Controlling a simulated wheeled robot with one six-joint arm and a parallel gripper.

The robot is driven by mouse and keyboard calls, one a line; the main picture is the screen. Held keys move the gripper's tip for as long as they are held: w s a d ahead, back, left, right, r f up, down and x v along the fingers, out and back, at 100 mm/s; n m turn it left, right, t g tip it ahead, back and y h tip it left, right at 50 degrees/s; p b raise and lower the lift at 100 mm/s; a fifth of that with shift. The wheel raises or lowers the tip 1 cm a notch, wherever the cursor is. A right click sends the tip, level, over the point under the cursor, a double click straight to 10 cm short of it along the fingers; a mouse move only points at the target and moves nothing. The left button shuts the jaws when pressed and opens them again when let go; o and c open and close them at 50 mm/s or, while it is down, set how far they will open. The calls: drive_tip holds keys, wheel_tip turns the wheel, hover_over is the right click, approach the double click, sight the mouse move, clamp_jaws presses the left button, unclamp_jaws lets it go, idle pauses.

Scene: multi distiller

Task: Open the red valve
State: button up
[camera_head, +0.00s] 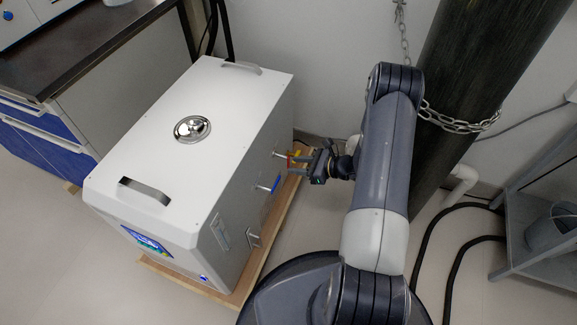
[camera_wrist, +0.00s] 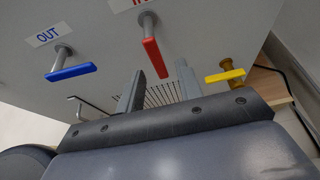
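The red valve handle (camera_wrist: 154,57) is a flat red lever on a metal stem, below a partly cut-off red label on the side of the white distiller (camera_head: 190,140). It slants down in the wrist view. My gripper (camera_wrist: 160,68) is open, with one finger on each side of the lever's lower end in that view. I cannot tell whether the fingers reach around it or touch it. In the head view my gripper (camera_head: 296,166) is close to the distiller's side, and the red handle (camera_head: 290,160) shows small beside it.
A blue handle (camera_wrist: 72,72) under an "OUT" label is left of the red one, and a yellow handle (camera_wrist: 225,75) is right. A vent grille lies behind the fingers. A dark cylinder (camera_head: 480,80) with a chain (camera_head: 455,122) stands right of my arm.

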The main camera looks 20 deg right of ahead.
sight(289, 165)
drive_tip(key=shift+b+x, duration=0.35)
drive_tip(key=shift+x, duration=1.6)
drive_tip(key=shift+c, duration=0.5)
clamp_jaws()
